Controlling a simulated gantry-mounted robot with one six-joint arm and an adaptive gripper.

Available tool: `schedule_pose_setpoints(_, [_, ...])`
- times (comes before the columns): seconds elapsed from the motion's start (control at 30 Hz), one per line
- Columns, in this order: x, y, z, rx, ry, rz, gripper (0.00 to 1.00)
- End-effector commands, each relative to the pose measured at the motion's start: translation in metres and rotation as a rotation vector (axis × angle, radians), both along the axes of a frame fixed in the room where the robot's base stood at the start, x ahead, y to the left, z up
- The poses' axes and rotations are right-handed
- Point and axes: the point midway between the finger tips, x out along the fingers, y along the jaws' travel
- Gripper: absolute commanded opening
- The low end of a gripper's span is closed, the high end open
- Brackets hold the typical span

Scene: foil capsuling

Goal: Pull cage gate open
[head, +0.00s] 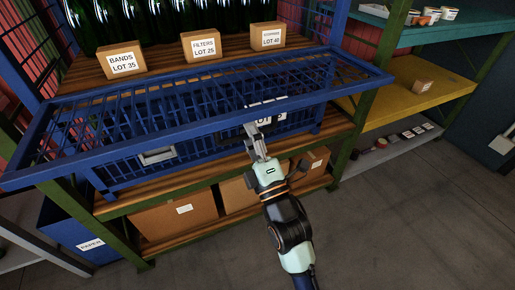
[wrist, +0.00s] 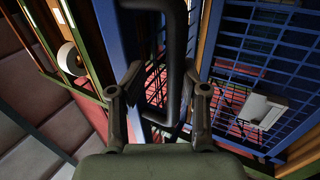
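The blue cage gate (head: 205,95) is a wide mesh panel in a blue frame, slanting outward across the front of the shelf in the head view. Blue mesh also fills the right of the wrist view (wrist: 250,50). A lower blue mesh front (head: 200,152) with a grey metal plate (head: 157,156) sits beneath it. My gripper (head: 255,138) is at the cage front, right of the middle, beside a partly covered white label. In the wrist view, my gripper (wrist: 160,82) has its fingers apart, with a dark looped handle (wrist: 179,55) between and beyond them. Contact cannot be told.
Boxes labelled BANDS (head: 122,62), FILTERS (head: 201,46) and STOPPERS (head: 268,36) stand on the wooden shelf behind, before green bottles (head: 180,12). Cardboard boxes (head: 175,212) fill the lower shelf. A yellow shelf (head: 400,92) stands right. The floor (head: 400,215) in front is clear.

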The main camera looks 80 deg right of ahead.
Motion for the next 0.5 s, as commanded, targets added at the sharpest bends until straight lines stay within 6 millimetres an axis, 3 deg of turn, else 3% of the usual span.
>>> schedule_pose_setpoints(0.3, [-0.04, 0.056, -0.039, 0.006, 0.002, 0.0, 0.41])
schedule_pose_setpoints(0.5, [-0.054, 0.075, -0.05, 0.003, 0.001, 0.0, 0.41])
